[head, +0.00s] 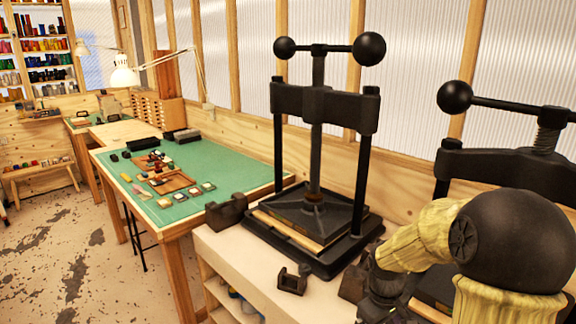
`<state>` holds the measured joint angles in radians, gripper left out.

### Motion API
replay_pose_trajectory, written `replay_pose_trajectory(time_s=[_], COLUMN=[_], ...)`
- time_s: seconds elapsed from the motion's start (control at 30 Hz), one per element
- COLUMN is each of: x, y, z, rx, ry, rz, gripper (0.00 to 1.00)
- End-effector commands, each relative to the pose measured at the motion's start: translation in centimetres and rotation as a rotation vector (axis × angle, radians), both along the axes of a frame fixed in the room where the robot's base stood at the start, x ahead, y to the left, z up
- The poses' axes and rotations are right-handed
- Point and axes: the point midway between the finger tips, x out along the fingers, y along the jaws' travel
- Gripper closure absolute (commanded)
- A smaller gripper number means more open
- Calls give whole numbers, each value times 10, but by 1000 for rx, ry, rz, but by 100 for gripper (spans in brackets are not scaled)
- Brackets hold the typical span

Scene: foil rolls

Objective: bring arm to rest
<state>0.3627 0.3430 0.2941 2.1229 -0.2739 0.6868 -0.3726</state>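My arm fills the lower right of the head view, with a large black round joint and pale yellow sleeved links. From the joint a sleeved link runs left, then a dark section bends down toward the bottom edge, in front of the white bench. The fingers of my gripper do not show, and I see nothing held.
A black screw press (315,130) stands on the white bench (235,255), close left of my arm. A second press (510,165) stands behind my arm. Small dark metal blocks (292,280) lie in front. A green-topped table (240,165) holds small tools.

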Motion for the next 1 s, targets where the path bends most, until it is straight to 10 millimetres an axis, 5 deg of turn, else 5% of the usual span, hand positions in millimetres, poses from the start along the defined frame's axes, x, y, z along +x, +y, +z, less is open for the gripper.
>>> replay_pose_trajectory(time_s=[0.2, 0.4, 1.0], x=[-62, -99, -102], y=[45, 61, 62], z=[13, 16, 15], rx=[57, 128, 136], ry=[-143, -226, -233], rz=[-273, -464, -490], gripper=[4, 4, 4])
